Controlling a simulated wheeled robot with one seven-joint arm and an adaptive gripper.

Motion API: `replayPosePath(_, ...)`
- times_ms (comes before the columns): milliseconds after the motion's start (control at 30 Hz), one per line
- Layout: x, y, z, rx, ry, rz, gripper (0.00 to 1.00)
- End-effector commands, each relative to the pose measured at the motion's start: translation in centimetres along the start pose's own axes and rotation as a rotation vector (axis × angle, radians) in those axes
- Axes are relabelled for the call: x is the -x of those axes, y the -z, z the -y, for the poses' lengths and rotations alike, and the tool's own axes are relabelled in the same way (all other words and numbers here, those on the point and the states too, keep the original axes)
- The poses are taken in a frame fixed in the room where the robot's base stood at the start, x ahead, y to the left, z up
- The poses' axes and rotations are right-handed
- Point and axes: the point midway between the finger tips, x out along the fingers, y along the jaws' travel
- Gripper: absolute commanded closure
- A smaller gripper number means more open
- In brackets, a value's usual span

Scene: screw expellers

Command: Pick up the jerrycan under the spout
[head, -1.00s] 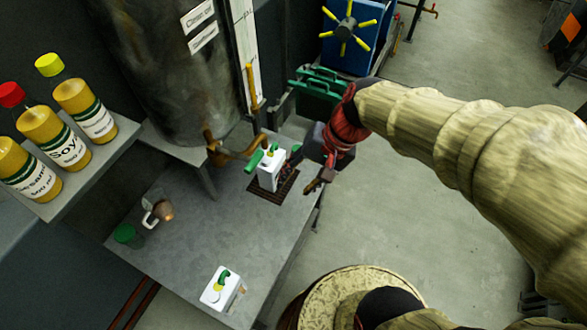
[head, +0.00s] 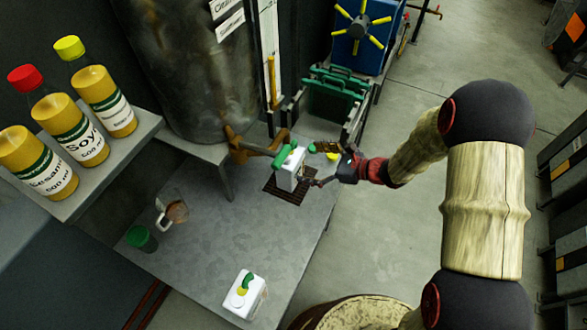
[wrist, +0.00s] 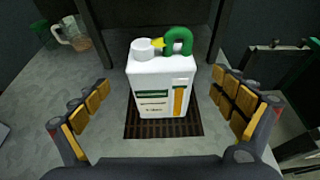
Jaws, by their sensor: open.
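The white jerrycan (head: 289,169) with a green handle stands upright on a dark grate beneath the brass spout (head: 256,150). In the wrist view the jerrycan (wrist: 162,88) is centred ahead, with a yellow spot beside its green handle and a label on its front. My gripper (head: 313,168) is at the right side of the jerrycan in the head view. In the wrist view my open gripper (wrist: 160,118) has one padded finger on each side of the jerrycan, with visible gaps between. The spout is not clear in the wrist view.
A second white jerrycan (head: 244,295) stands at the table's front. A glass mug (head: 173,214) and a green-lidded jar (head: 142,238) stand at the left. Bottles (head: 73,140) line a shelf. A green-topped rack (head: 337,88) stands behind. The middle of the table (head: 220,225) is clear.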

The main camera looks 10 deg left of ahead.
Motion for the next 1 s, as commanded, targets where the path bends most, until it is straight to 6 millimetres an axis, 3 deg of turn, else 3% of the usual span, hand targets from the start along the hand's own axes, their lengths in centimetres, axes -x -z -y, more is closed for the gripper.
replayPosePath(600, -7.1, -0.6, 0.1, 0.005, -0.002, -0.001, 0.0)
replayPosePath(867, -7.3, -0.7, 0.2, 0.004, -0.001, -0.001, 0.0)
replayPosePath(1000, -7.3, -0.7, 0.2, 0.004, -0.001, -0.001, 0.07)
